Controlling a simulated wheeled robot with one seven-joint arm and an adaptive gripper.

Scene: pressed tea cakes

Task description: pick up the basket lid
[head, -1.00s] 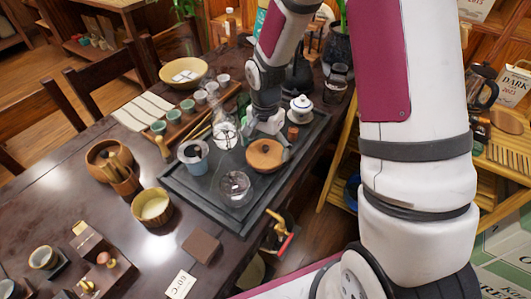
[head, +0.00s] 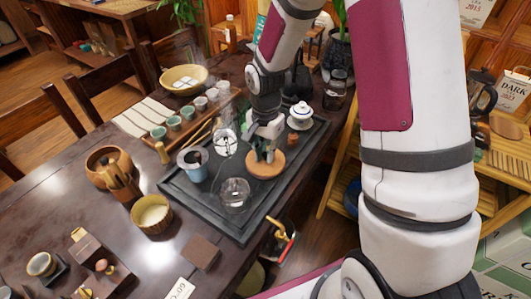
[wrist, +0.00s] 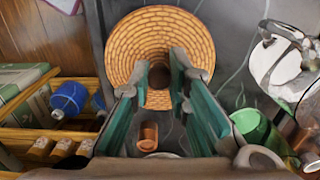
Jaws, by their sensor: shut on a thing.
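The basket lid (head: 266,172) is a round tan disc on the dark tray in the head view. In the wrist view it is a woven disc (wrist: 125,45) with a darker ring at its middle. My gripper (head: 264,150) is over the lid's centre, pointing down. In the wrist view my gripper's green-sided fingers (wrist: 160,76) are closed in on the small knob at the middle, which they largely hide. The lid looks flat; I cannot tell whether it is clear of the tray.
The dark tea tray (head: 212,215) also carries a clear glass bowl (head: 235,193), a blue-grey cup (head: 194,168), a glass pitcher (head: 224,142), a white lidded bowl (head: 300,116) and a small brown cup (head: 292,140), all close around the lid. A wooden bowl (head: 152,211) stands left of the tray.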

